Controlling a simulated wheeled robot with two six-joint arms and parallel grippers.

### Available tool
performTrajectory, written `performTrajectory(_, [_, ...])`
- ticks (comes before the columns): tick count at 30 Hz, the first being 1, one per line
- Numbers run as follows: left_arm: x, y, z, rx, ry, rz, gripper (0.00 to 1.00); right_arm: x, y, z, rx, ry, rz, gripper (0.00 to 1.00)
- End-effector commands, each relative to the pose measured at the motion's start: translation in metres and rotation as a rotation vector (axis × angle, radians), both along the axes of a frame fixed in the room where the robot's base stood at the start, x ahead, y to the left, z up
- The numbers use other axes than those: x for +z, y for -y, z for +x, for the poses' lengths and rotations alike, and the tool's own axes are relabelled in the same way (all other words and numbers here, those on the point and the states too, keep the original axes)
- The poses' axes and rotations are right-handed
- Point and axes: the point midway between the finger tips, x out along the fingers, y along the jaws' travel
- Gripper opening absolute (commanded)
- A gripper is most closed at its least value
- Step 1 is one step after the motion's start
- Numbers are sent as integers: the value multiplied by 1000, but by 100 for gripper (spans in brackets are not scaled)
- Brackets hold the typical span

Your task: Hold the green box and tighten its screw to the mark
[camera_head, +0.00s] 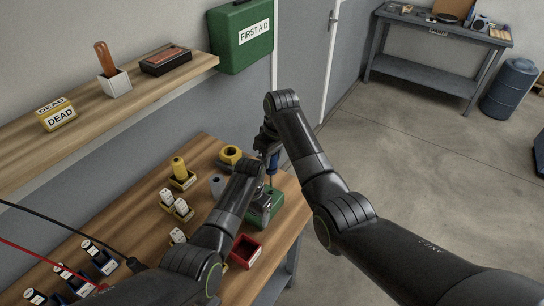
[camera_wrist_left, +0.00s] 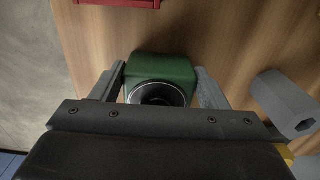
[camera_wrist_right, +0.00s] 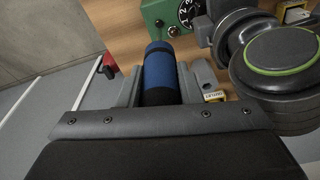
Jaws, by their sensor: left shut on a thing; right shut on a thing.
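The green box (camera_head: 266,213) stands on the wooden bench near its right end. My left gripper (camera_head: 261,197) is shut on it, and the left wrist view shows the box (camera_wrist_left: 165,70) between the two fingers, with a dark round opening facing the camera. My right gripper (camera_head: 270,150) is above the box, shut on a blue and black screwdriver handle (camera_wrist_right: 158,72). The handle (camera_head: 272,163) also shows in the head view, with a thin shaft below it. A numbered black dial (camera_wrist_right: 187,12) shows on the box. The screw, its mark and the tool's tip contact are not clear.
A red tray (camera_head: 245,251) lies close beside the box. A grey hexagonal holder (camera_wrist_left: 285,103) and yellow-based parts (camera_head: 182,175) stand to the left in the head view. The shelf (camera_head: 130,95) and green first aid box (camera_head: 241,36) are on the wall. Floor at right is open.

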Motion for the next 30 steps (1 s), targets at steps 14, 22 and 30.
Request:
performTrajectory(14, [0,0,0,0,-1,1,37,-11,0,0,0,0,0,0])
performTrajectory(22, [0,0,0,0,-1,1,37,-18,0,0,0,1,1,0])
performTrajectory(30, [0,0,0,0,-1,1,37,-21,-1,0,-26,1,1,0])
